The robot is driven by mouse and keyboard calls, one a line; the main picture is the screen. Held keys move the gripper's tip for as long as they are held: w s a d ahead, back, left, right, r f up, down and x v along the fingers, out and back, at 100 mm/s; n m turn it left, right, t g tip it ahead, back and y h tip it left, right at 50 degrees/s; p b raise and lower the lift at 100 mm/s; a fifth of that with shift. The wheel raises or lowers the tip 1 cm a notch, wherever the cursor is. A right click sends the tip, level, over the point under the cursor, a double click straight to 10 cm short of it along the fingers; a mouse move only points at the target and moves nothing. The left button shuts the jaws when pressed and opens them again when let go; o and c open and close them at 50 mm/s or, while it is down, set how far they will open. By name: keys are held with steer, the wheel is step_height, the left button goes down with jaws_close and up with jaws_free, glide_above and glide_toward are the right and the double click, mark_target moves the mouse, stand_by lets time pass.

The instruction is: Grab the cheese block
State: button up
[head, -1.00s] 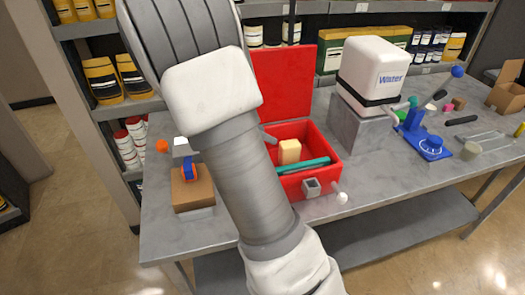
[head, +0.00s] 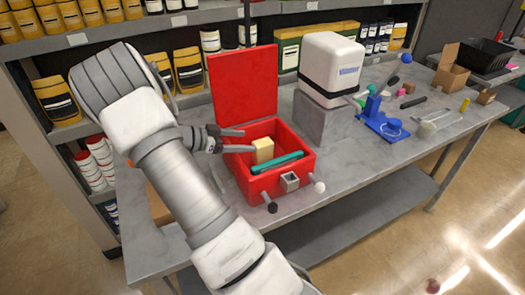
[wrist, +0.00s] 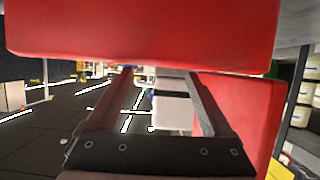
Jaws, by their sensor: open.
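The pale yellow cheese block (head: 263,150) stands inside the open red box (head: 252,186) on the grey table. My gripper (head: 247,141) is open and empty. In the head view its fingers point right, over or near the left side of the box, with the tips just left of the block. I cannot tell their exact height above it. In the wrist view, my gripper (wrist: 160,75) shows two spread fingers with nothing gripped between them. Red surfaces (wrist: 140,35) fill the top and right there. The block does not show in that view.
A teal item (head: 277,162) lies in the box in front of the block. The raised red lid (head: 243,85) stands behind. A white water container (head: 332,68) sits on a grey block to the right. Bare table (head: 350,160) lies right of the box.

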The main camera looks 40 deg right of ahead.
mark_target(261, 142)
steer(key=p+x, duration=0.1)
steer(key=x, duration=0.7)
steer(key=shift+w+a+f+p, duration=0.1)
steer(key=shift+a+f+p, duration=0.1)
steer(key=shift+p, duration=0.2)
jaws_close()
